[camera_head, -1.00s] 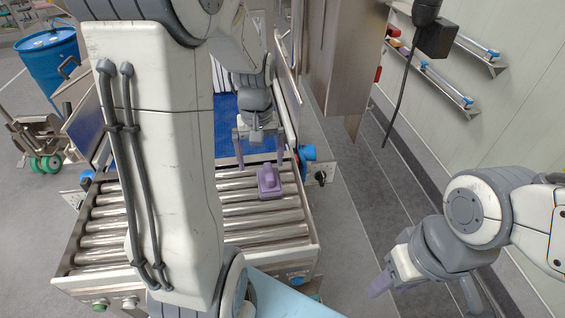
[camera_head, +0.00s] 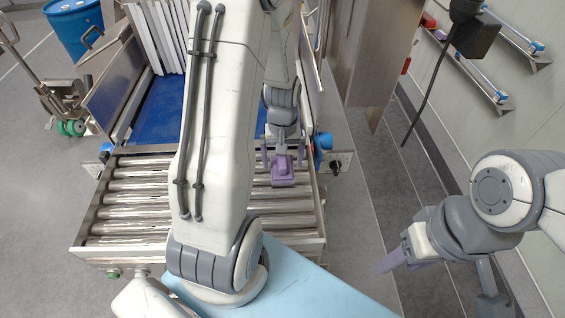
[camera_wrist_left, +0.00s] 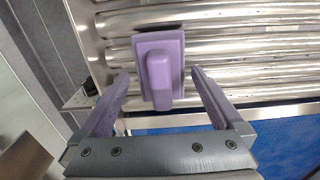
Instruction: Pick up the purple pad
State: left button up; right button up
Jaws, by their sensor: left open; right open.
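The purple pad (camera_head: 283,173) lies on the metal rollers near the right side of the conveyor. It is a flat block with a raised grip on top, and it shows in full in the left wrist view (camera_wrist_left: 160,68). My left gripper (camera_head: 282,158) is open, just at the far side of the pad in the head view. In the left wrist view its fingers (camera_wrist_left: 160,88) stand apart on either side of the pad's raised grip, with nothing held. My right gripper (camera_head: 437,275) is open and empty, off to the right over the floor.
The roller conveyor (camera_head: 120,213) has metal side rails, with a blue belt (camera_head: 158,105) and white strip curtain (camera_head: 160,40) beyond. A blue knob (camera_head: 323,141) stands at the right rail. A light blue surface (camera_head: 300,280) is in front. A blue barrel (camera_head: 72,28) stands far left.

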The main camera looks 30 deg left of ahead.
pick_arm(q)
jog(key=shift+f, duration=0.7)
jog(key=c, duration=1.2)
jog(key=shift+r, duration=0.1)
jog(key=shift+r, duration=0.55)
notch_tip(320, 180, up, 2)
jog(key=shift+w+r+b, duration=0.1)
jog(key=shift+r+b, duration=0.15)
jog(key=shift+b, duration=0.4)
jog(key=w+d+r+b, duration=0.3)
jog(key=w+d+r, duration=0.2)
jog(key=d, duration=0.5)
jog(key=shift+w+r, duration=0.4)
jog(key=shift+r, duration=0.75)
